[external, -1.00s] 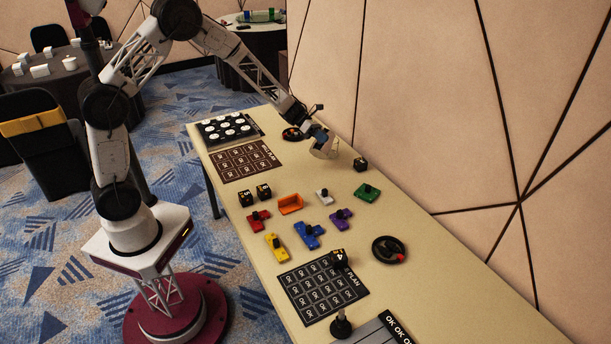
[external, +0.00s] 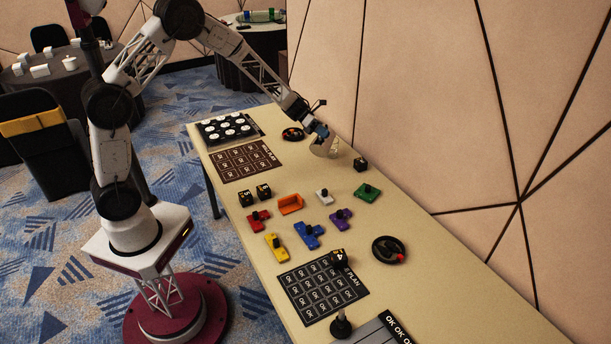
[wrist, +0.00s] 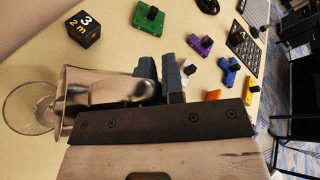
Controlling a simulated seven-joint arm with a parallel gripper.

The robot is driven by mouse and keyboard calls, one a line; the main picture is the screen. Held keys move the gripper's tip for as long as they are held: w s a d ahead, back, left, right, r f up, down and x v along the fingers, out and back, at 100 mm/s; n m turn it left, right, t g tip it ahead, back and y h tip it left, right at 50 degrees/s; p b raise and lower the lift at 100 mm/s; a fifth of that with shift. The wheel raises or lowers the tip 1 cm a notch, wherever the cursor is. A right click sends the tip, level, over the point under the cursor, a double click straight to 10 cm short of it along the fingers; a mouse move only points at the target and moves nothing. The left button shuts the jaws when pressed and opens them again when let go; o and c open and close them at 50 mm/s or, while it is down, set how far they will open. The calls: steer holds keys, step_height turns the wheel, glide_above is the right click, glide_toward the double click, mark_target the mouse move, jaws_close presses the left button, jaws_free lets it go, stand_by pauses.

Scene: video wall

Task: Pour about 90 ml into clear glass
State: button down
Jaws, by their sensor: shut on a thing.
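My gripper (wrist: 160,80) is shut on a shiny metal jug (wrist: 90,97), with its fingers around the handle side. The jug is tilted, with its open end toward the left of the wrist view. The clear glass (wrist: 27,108) is at the left edge of the wrist view, right by the jug's mouth. In the external view my gripper (external: 320,133) is low over the far part of the table, and the jug (external: 322,148) hangs from it. I cannot tell the liquid level in the glass or in the jug.
A black numbered cube (external: 361,164) stands near the jug. Green (external: 366,191), white (external: 324,196) and purple (external: 341,218) knobbed pieces lie nearer the camera. The wall runs along the table's right side.

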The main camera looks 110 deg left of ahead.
mark_target(321, 144)
steer(key=shift+w+a+r+n+h+p, duration=0.15)
steer(key=shift+a+r+n+h+p, duration=0.2)
steer(key=shift+a, duration=0.35)
steer(key=shift+w+a+r+n+h+p, duration=0.15)
steer(key=shift+a+r+n+p, duration=0.25)
steer(key=shift+a, duration=0.3)
stand_by(1.3)
steer(key=shift+r, duration=0.2)
stand_by(0.3)
steer(key=d+f, duration=0.1)
steer(key=d+f+m+y, duration=0.1)
steer(key=d+m, duration=0.1)
steer(key=d, duration=0.1)
steer(key=shift+s+f+y, duration=0.4)
steer(key=shift+d+f+m, duration=0.2)
steer(key=shift+f+m, duration=0.05)
steer(key=shift+f, duration=0.05)
steer(key=shift+s+d+m+y, duration=0.1)
steer(key=shift+d+m+y, duration=0.3)
steer(key=shift+m+y, duration=0.1)
steer(key=shift+f, duration=0.15)
stand_by(0.7)
